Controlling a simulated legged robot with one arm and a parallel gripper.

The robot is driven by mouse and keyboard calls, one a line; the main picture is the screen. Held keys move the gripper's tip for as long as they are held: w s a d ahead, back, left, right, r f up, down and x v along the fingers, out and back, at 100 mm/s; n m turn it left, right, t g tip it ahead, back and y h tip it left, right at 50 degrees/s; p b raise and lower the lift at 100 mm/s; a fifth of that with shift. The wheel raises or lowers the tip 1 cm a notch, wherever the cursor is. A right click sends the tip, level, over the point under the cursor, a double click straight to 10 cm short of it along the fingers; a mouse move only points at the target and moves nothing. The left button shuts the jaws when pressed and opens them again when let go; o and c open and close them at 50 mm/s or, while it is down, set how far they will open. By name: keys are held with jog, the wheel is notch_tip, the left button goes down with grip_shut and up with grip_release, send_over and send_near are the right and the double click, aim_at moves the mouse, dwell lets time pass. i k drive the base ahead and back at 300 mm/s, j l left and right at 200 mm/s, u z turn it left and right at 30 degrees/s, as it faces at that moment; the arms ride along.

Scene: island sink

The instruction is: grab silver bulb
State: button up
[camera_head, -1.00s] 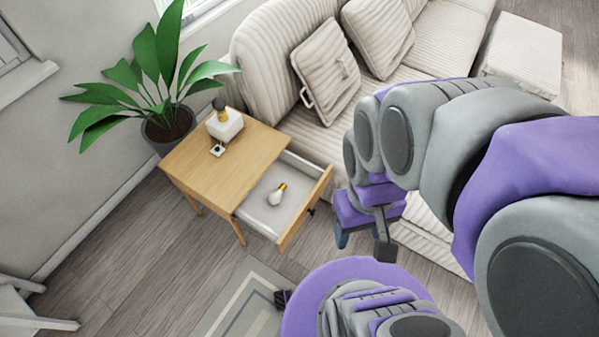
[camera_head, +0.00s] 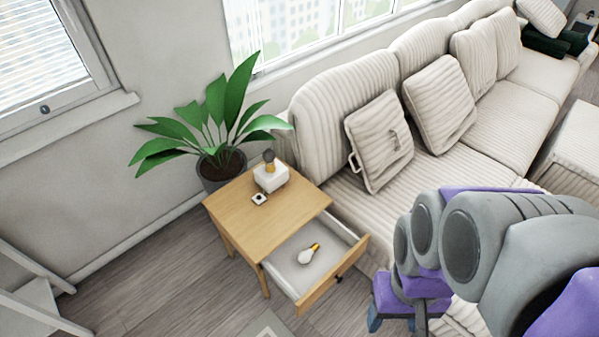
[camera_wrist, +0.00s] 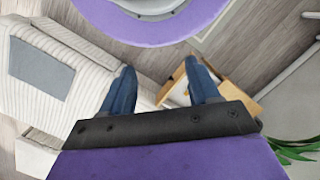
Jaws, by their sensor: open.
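A small dark grey bulb with a gold base (camera_head: 269,160) stands on a white box (camera_head: 271,178) on the wooden side table (camera_head: 238,213); it looks like the silver bulb. A white bulb with a gold base (camera_head: 308,255) lies in the table's open drawer (camera_head: 329,246). My gripper (camera_head: 398,322) is right of the drawer and apart from both bulbs. The wrist view shows its two blue fingers (camera_wrist: 160,68) spread with nothing held between them. Part of the wooden drawer (camera_wrist: 244,104) shows beyond the fingers there; the dark bulb cannot be made out.
A small white item (camera_head: 259,199) sits beside the box. A potted plant (camera_head: 221,165) stands behind the table, near the wall. A striped sofa (camera_head: 345,205) with cushions is to the right. The open drawer juts out at the front right. Bare floor (camera_head: 190,270) lies front left.

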aim_at(268, 155)
jog(key=i+j, duration=0.2)
jog(key=j, duration=0.2)
jog(key=i+j+u, duration=0.1)
jog(key=j, duration=0.3)
jog(key=i+j, duration=0.25)
jog(key=j, duration=0.15)
jog(key=i+j+u, duration=0.1)
jog(key=j, duration=0.3)
jog(key=i+j, duration=0.3)
